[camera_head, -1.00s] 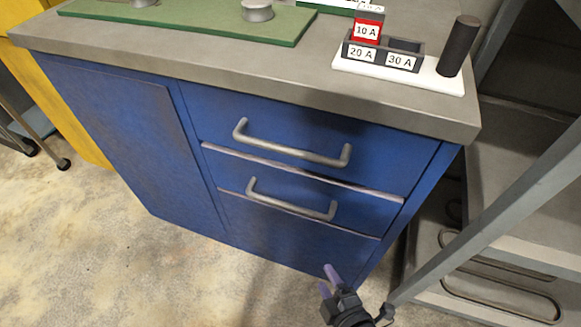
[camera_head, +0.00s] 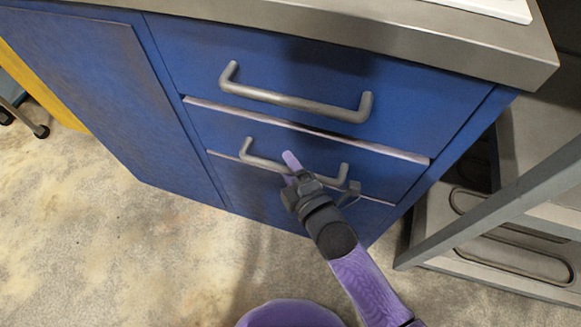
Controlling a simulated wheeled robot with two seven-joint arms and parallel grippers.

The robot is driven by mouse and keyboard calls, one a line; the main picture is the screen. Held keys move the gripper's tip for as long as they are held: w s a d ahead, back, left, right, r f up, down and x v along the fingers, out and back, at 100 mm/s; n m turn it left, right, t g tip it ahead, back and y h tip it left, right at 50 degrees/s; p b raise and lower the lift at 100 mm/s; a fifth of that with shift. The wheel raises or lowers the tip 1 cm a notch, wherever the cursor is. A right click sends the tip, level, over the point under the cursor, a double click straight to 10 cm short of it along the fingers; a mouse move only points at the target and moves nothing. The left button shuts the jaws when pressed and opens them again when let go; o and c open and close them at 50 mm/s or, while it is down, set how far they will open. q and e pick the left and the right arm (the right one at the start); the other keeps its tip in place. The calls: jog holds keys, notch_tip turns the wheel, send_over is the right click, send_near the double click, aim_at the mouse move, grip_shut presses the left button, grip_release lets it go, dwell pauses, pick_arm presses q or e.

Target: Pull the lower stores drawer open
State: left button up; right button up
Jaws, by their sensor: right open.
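The blue cabinet has two drawers with grey bar handles. The lower drawer (camera_head: 220,130) looks shut, and its handle (camera_head: 262,162) shows on both sides of my right gripper. My right gripper (camera_head: 291,168) is open and empty, in front of the middle of that handle. Its purple fingertips overlap the bar in the picture, and I cannot tell whether they touch it. The gripper hides part of the handle and the drawer's lower edge. The upper drawer (camera_head: 190,60), with its handle (camera_head: 295,101), looks shut. My left gripper is not in view.
The grey worktop (camera_head: 400,40) overhangs the drawers. A blue door panel (camera_head: 90,80) is on the left. A grey metal rack (camera_head: 480,205) stands close on the right. The floor (camera_head: 130,240) in front is clear.

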grip_shut()
dwell(0.8)
dwell(0.4)
